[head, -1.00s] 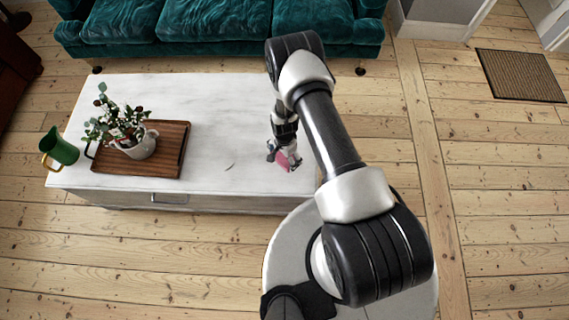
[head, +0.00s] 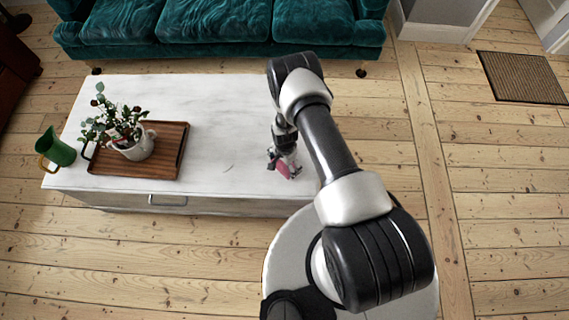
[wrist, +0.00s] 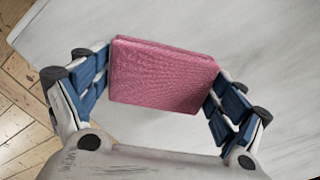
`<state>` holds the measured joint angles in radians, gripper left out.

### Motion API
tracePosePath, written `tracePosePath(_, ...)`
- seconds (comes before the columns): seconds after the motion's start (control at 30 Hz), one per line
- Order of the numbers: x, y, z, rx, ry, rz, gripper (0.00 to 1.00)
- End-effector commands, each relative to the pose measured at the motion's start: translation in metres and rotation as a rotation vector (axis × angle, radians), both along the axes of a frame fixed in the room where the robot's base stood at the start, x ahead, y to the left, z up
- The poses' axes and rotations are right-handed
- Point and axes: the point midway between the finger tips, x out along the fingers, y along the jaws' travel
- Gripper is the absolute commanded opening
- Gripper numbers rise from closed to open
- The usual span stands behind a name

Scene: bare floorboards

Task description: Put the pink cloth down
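The pink cloth (wrist: 163,76) is a folded, flat rectangular block. In the wrist view it sits between the blue pads of my gripper (wrist: 160,88), with a pad against each side. In the head view the cloth (head: 282,170) is small and partly covered by my gripper (head: 284,167), near the right end of the white table (head: 225,125). My gripper is shut on the cloth. I cannot tell whether the cloth's underside touches the tabletop.
A wooden tray (head: 168,152) with a white pot of flowers (head: 132,148) stands on the table's left half. A green jug (head: 58,150) is at its left edge. The tabletop between tray and gripper is clear. A teal sofa (head: 215,22) stands behind.

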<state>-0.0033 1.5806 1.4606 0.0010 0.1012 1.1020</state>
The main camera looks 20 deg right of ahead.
Motion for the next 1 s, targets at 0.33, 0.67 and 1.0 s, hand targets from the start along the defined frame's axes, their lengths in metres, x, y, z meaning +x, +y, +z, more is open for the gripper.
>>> tracePosePath(0.33,0.0,0.0,0.001,0.0,0.0,0.0,1.0)
tracePosePath(0.67,0.001,0.0,0.018,0.0,-0.002,0.0,1.0)
tracePosePath(1.0,0.002,0.0,0.092,0.0,-0.002,0.0,1.0)
